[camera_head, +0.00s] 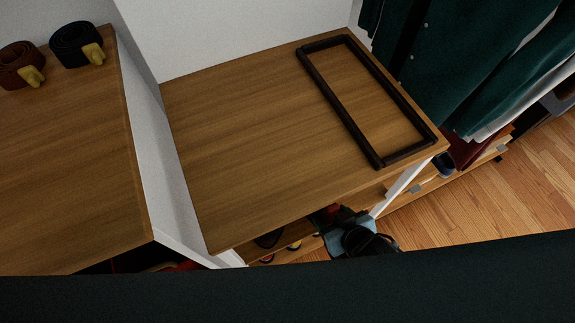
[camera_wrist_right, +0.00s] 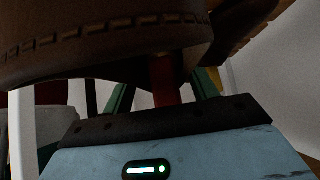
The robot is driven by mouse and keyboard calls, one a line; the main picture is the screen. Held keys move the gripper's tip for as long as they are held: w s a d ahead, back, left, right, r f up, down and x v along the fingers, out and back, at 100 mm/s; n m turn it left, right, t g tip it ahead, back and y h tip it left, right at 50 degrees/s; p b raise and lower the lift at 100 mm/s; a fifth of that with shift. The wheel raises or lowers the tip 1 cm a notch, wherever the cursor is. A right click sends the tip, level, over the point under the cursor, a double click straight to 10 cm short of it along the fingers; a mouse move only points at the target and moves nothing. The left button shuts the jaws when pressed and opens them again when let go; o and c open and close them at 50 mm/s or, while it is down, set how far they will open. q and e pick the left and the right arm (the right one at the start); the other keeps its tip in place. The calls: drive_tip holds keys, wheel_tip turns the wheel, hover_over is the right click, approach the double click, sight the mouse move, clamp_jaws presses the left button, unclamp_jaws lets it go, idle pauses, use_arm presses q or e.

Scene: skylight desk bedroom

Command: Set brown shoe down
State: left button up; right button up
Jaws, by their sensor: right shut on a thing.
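The brown shoe (camera_wrist_right: 105,45) fills the upper left of the right wrist view, with a stitched line along its leather side. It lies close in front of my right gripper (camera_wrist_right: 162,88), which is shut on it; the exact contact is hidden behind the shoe. In the head view my right gripper (camera_head: 332,218) is low, by the front edge of the wooden table, at the shelf under it. The shoe cannot be made out clearly there. My left gripper is not in view.
A dark rectangular frame (camera_head: 321,96) lies on the wooden table (camera_head: 235,130); its left part is clear. Two rolled belts, brown (camera_head: 15,62) and black (camera_head: 72,42), sit on the left surface. A lower shelf (camera_head: 290,232) holds dark items. Green garments (camera_head: 455,55) hang at right.

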drive_tip(key=shift+w+a, duration=0.1)
drive_tip(key=shift+w, duration=0.35)
drive_tip(key=shift+w+d+f+b, duration=0.55)
drive_tip(key=shift+w+d+f, duration=0.15)
drive_tip(key=shift+w, duration=1.8)
drive_tip(key=shift+w+d+f+b, duration=0.6)
drive_tip(key=shift+w+f, duration=0.15)
drive_tip(key=shift+w, duration=1.7)
drive_tip(key=shift+w+d+f+b, duration=0.6)
drive_tip(key=shift+w+f, duration=0.15)
drive_tip(key=shift+w, duration=1.75)
drive_tip(key=shift+f, duration=0.3)
drive_tip(key=o, duration=1.2)
